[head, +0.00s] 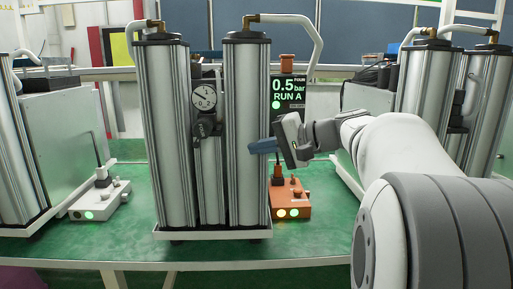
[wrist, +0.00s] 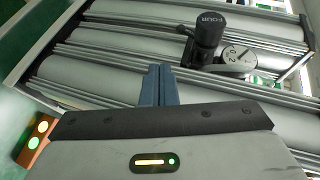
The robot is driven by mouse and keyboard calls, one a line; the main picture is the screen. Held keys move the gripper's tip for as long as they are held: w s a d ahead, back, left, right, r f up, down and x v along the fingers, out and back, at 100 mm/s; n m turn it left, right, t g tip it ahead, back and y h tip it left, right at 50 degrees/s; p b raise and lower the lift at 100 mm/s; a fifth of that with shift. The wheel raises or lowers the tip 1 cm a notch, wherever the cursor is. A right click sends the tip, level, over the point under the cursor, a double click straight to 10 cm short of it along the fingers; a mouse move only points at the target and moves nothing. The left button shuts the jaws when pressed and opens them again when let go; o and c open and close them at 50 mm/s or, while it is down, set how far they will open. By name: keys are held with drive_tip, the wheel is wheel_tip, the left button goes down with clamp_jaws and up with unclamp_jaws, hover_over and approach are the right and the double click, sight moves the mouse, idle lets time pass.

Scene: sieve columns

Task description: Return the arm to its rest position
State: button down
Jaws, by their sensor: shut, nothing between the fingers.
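My gripper (head: 264,147) is shut and empty. In the head view its blue fingers point left, in front of the right-hand column of the middle sieve unit (head: 247,110). I cannot tell whether they touch it. My white arm reaches in from the right. In the wrist view the shut blue fingers (wrist: 160,84) point at the ribbed metal columns (wrist: 110,75), with a black knob (wrist: 209,30) and a gauge (wrist: 239,56) beyond.
An orange control box (head: 290,198) with lit buttons stands below my gripper. A display (head: 289,93) reads 0.5 bar, RUN A. More sieve units stand left (head: 17,150) and right (head: 425,90). A white control box (head: 100,200) is at left. Green bench top (head: 325,215) is bare right of the orange box.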

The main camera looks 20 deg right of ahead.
drive_tip(key=s+a+f+n+g+h+p, duration=0.1)
drive_tip(key=s+a+f+g+h+p, duration=0.15)
drive_tip(key=s+a+p, duration=0.2)
drive_tip(key=s+a+f+n+g+h+p, duration=0.1)
drive_tip(key=s+a+f+g+h+p, duration=0.15)
drive_tip(key=s+p, duration=0.35)
drive_tip(key=s+d+f+n+g+h+p, duration=0.1)
drive_tip(key=s+n+h+p, duration=0.1)
drive_tip(key=s, duration=0.4)
drive_tip(key=s+d+f+n+g+h+p, duration=0.1)
drive_tip(key=s+f+n+h+p, duration=0.1)
drive_tip(key=s+p, duration=0.4)
drive_tip(key=shift+f+n+h, duration=0.25)
drive_tip(key=shift+n+h, duration=0.05)
drive_tip(key=shift+h, duration=0.6)
